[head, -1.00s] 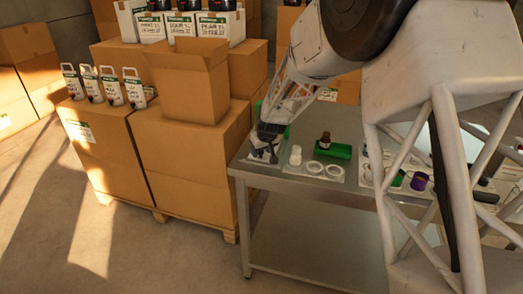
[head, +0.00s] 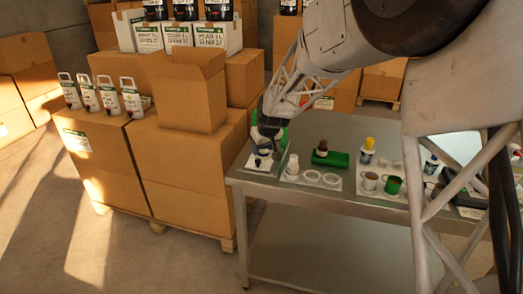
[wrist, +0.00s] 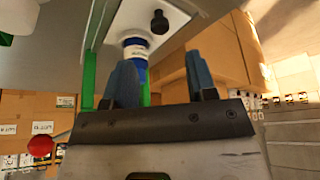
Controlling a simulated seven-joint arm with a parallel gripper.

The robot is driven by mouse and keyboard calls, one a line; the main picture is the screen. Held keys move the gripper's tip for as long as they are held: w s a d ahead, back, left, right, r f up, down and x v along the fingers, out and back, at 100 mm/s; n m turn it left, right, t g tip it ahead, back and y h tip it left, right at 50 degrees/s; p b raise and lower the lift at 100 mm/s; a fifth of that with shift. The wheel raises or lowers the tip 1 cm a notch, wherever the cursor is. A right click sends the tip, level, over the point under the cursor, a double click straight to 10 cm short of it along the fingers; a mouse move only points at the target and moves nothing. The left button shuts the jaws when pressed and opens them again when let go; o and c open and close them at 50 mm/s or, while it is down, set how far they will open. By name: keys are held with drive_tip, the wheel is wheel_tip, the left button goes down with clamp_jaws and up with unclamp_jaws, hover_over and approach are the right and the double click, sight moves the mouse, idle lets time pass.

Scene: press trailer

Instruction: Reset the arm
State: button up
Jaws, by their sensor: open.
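My gripper (head: 268,132) is over the left end of the metal table (head: 300,196) in the head view. In the wrist view its two blue-grey fingers (wrist: 160,82) are spread apart with nothing clearly between them. A white bottle with a blue band (wrist: 135,48) shows just beyond the fingers in the wrist view. A small black knob-like part (wrist: 159,22) shows beside the bottle in the wrist view.
The table also holds a white bottle (head: 292,165), white rings (head: 331,180), a green tray (head: 338,160), a yellow-capped bottle (head: 367,152) and a green mug (head: 392,186). Stacked cardboard boxes (head: 185,172) stand left of the table. Open floor (head: 110,250) lies in front.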

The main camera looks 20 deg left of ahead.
drive_tip(key=shift+r, duration=0.1)
idle(0.3)
drive_tip(key=s+d+r+m+h, duration=0.1)
drive_tip(key=s+d+r, duration=0.4)
drive_tip(key=d, duration=0.4)
drive_tip(key=s+d+r+m, duration=0.2)
drive_tip(key=s+d+r, duration=0.2)
drive_tip(key=s+d, duration=0.3)
drive_tip(key=s+d+r+m+h, duration=0.1)
drive_tip(key=s+d+r, duration=0.35)
drive_tip(key=d, duration=0.55)
drive_tip(key=s+d+m, duration=0.1)
drive_tip(key=s+d, duration=0.4)
drive_tip(key=s, duration=0.4)
drive_tip(key=s+d+m+h, duration=0.1)
drive_tip(key=s+d+m, duration=0.1)
drive_tip(key=s+d, duration=0.3)
drive_tip(key=s+d+m, duration=0.2)
drive_tip(key=s+d, duration=0.4)
drive_tip(key=s, duration=0.7)
drive_tip(key=shift+s+f+g, duration=0.25)
drive_tip(key=shift+f+g, duration=0.05)
drive_tip(key=shift+f, duration=0.05)
